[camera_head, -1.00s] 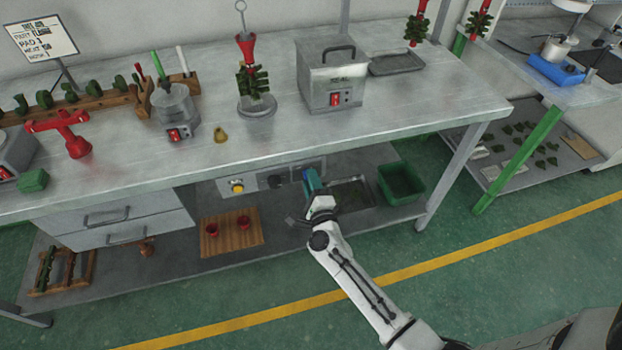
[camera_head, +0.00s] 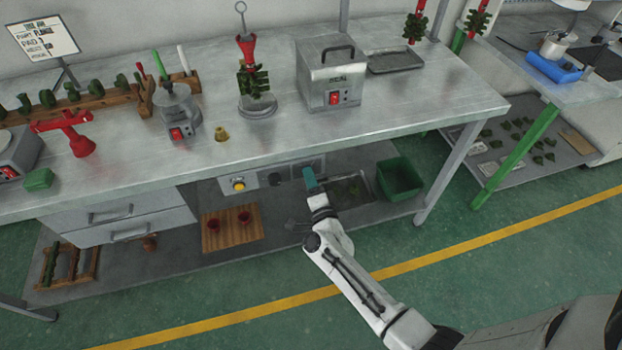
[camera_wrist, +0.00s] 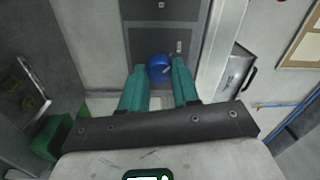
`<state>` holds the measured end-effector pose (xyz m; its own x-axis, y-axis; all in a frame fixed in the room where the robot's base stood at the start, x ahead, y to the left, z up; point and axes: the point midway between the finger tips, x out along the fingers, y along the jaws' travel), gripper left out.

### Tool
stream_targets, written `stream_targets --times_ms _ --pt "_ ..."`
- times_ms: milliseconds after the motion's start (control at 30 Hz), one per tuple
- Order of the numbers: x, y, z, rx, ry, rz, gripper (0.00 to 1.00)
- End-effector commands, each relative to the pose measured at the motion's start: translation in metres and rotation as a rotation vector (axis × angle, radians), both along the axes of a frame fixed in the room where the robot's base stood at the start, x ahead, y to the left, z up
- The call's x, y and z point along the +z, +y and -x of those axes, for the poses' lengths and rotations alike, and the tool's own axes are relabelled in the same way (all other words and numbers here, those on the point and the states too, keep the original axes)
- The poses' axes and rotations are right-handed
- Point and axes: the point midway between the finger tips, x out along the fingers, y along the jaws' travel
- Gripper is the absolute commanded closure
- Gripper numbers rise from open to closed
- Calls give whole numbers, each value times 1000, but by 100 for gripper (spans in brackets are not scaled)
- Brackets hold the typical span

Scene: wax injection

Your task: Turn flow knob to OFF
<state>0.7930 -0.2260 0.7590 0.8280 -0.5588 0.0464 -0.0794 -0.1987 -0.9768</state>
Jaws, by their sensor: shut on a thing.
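A round blue knob (camera_wrist: 158,71) sits on a dark grey panel (camera_wrist: 166,37) in the wrist view. It has a small light mark on its right side. The teal fingers of my gripper (camera_wrist: 158,66) stand on either side of it, shut on it. In the head view my gripper (camera_head: 310,179) reaches under the workbench to the dark panel behind the bench front, and the knob is hidden there. I cannot read the labels on the panel.
The workbench top (camera_head: 330,140) hangs over my gripper. Left of my gripper is a light panel with a yellow button (camera_head: 238,184). A green bin (camera_head: 399,180) and a shallow tray (camera_head: 350,191) stand on the lower shelf at right.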

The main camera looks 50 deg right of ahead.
Motion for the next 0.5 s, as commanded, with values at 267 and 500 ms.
stream_targets --times_ms 267,500 --pt "-2 1 0 2 4 0 100" --pt "-1 1 0 1 3 0 50"
